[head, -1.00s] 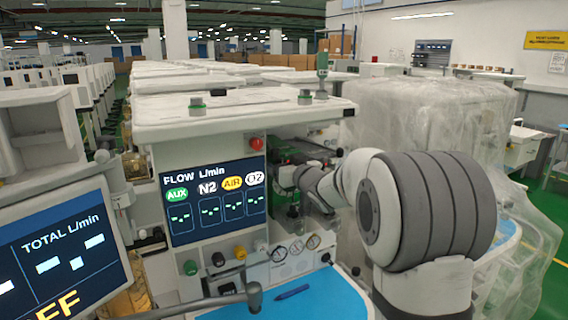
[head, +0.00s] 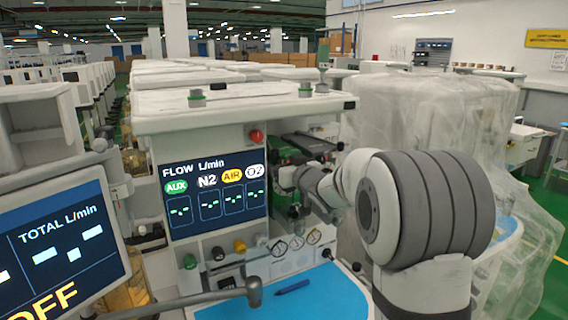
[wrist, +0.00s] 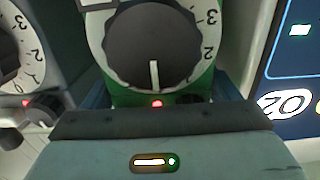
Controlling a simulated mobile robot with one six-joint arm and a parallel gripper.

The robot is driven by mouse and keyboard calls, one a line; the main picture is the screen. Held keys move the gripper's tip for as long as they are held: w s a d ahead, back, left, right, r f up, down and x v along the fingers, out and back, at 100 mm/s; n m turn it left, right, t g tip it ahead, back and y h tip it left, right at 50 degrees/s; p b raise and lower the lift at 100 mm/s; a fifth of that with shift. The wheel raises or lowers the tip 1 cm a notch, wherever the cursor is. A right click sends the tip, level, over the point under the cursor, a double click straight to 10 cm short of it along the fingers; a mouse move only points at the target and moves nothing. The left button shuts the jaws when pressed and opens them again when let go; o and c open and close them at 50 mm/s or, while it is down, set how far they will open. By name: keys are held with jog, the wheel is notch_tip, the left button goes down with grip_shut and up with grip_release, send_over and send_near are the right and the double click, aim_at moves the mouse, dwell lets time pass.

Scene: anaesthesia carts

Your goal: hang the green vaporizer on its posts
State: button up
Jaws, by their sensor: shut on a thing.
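The green vaporizer (wrist: 120,97) fills the middle of the wrist view, with its dark round dial (wrist: 152,45) and white number ring facing me. A small red light shows below the dial. My gripper (wrist: 158,92) is shut on its lower part; bluish finger parts show at both sides. In the head view my gripper (head: 298,181) is in front of the cart, right of the flow screen, and my wrist covers most of the vaporizer there. The posts are hidden in both views, so I cannot tell whether the vaporizer touches them.
A second dial unit (wrist: 12,60) stands close on the left in the wrist view. The flow screen (head: 214,197) is left of my gripper in the head view. Below are gauges (head: 297,242) and a blue work surface (head: 325,300) with a pen (head: 292,287).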

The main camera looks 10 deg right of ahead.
jog(key=o, duration=1.8)
jog(key=shift+o, duration=0.8)
jog(key=shift+d+f, duration=0.1)
jog(key=shift+f, duration=0.1)
jog(key=shift+f, duration=0.25)
jog(key=b+v, duration=0.1)
jog(key=v, duration=0.6)
jog(key=shift+s+d+r+b, duration=0.15)
jog(key=shift+s+r+b, duration=0.15)
jog(key=shift+s+r, duration=0.1)
